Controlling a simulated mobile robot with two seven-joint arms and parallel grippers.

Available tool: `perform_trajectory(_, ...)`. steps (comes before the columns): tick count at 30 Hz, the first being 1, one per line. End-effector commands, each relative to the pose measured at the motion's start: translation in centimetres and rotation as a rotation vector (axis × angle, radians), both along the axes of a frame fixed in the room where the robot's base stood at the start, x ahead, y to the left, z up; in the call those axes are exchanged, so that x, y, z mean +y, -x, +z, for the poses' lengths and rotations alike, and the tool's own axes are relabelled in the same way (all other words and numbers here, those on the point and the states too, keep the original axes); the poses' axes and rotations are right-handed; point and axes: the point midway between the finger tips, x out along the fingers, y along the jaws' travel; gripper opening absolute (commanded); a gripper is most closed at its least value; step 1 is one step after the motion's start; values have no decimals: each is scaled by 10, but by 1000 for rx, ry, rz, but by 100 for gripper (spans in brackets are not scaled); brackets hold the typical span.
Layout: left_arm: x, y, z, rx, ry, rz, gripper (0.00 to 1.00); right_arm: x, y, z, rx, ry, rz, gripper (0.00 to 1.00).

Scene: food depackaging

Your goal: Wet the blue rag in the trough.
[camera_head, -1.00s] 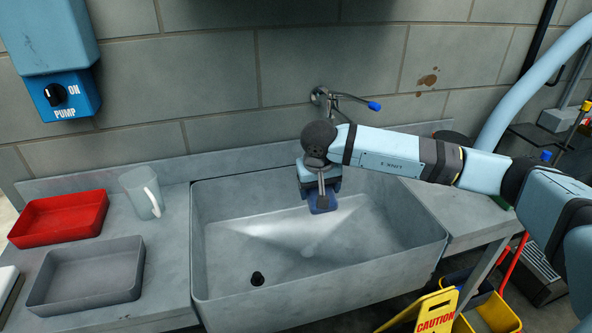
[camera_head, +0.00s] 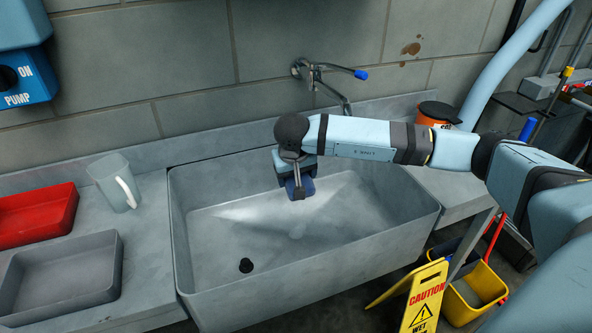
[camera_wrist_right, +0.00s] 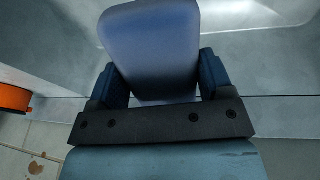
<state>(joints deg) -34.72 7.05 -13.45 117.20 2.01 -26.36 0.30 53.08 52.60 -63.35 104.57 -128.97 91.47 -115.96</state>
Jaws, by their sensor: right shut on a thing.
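The grey trough (camera_head: 205,285) stands in the middle of the head view, with a dark drain plug (camera_head: 246,265) on its floor. I cannot tell whether it holds water. My right gripper (camera_head: 296,180) points down inside the back of the trough. It is shut on the blue rag (camera_head: 306,187), which hangs below the fingers; whether it touches the trough floor is unclear. In the right wrist view the rag (camera_wrist_right: 152,45) is a smooth blue-grey piece between the two dark fingers. My left gripper is not in view.
A wall tap (camera_head: 325,70) with a blue tip is behind the trough. A clear jug (camera_head: 112,180), a red tray (camera_head: 35,238) and a grey tray (camera_head: 60,300) stand left. A pump switch (camera_head: 18,80) reads ON. A yellow caution sign (camera_head: 425,295) and bucket (camera_head: 480,285) are at lower right.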

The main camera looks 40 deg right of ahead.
Motion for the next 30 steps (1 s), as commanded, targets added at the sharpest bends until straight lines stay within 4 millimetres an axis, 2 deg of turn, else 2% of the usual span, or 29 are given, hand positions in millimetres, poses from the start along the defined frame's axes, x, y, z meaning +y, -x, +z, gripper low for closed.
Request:
perform_trajectory(1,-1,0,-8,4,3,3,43,0,0,-10,0,1,0,55)
perform_trajectory(6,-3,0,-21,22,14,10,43,0,0,-27,0,1,0,55)
perform_trajectory(14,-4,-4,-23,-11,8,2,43,0,0,-52,-1,0,0,55)
perform_trajectory(30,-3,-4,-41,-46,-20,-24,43,0,0,-106,0,0,-1,55)
